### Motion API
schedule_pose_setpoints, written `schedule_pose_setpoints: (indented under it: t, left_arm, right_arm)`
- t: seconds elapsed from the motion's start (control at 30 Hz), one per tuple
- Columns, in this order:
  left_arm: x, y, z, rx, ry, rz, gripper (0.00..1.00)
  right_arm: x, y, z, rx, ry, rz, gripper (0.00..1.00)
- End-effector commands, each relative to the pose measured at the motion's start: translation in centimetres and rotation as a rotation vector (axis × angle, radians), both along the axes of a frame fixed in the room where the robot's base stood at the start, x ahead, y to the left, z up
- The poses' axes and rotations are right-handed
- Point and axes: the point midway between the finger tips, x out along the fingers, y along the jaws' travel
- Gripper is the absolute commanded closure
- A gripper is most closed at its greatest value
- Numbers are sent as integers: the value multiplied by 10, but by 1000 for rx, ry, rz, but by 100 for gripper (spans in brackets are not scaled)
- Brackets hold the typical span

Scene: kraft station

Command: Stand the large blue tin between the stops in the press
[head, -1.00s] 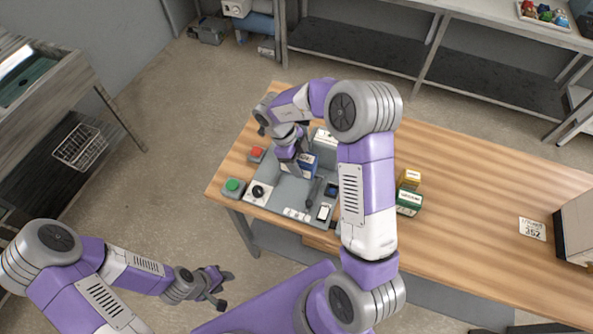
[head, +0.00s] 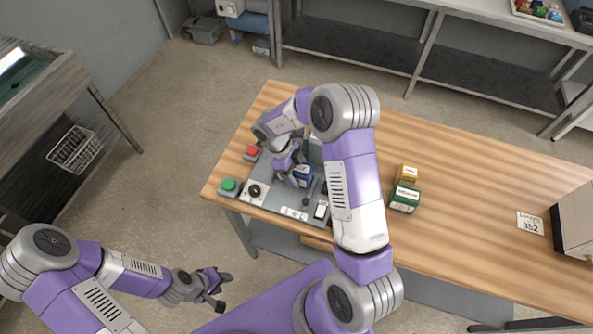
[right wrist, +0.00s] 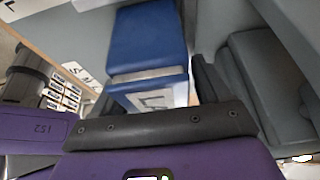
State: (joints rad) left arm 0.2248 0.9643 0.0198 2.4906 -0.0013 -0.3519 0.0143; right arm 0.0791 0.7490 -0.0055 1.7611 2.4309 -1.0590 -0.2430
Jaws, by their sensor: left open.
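The large blue tin (head: 303,175) has a pale label band and is over the grey base plate of the press station, partly covered by my right arm. In the right wrist view the blue tin (right wrist: 148,42) fills the upper middle, just beyond the dark bar of my gripper. My right gripper (head: 291,172) appears shut on the tin; its fingertips are mostly hidden. I cannot tell whether the tin touches the plate, and I cannot make out the stops. My left gripper (head: 216,287) is open and empty, away from the table at the lower left.
A red button (head: 252,152), a green button (head: 229,185) and a black knob (head: 254,191) border the plate. A green box (head: 405,198) and a yellow box (head: 407,173) stand on the wooden table to the right. The table beyond them is mostly clear up to a number card (head: 530,222).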

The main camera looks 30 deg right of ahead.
Motion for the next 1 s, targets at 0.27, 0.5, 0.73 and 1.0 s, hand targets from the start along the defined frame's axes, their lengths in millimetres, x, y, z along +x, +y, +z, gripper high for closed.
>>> schedule_pose_setpoints:
  t: [0.27, 0.5, 0.73, 1.0]
  left_arm:
    - [0, 0, 0, 0, 0, 0, 57]
    - [0, 0, 2, 0, 0, 0, 57]
    - [0, 0, 8, 0, 0, 0, 57]
    - [0, 0, 13, 0, 0, 0, 57]
  right_arm:
    - [0, 0, 0, 0, 0, 0, 17]
    - [6, 4, 19, 0, -3, 0, 17]
    - [20, 17, 65, 1, -4, 0, 17]
    - [33, 27, 105, 1, -2, 0, 17]
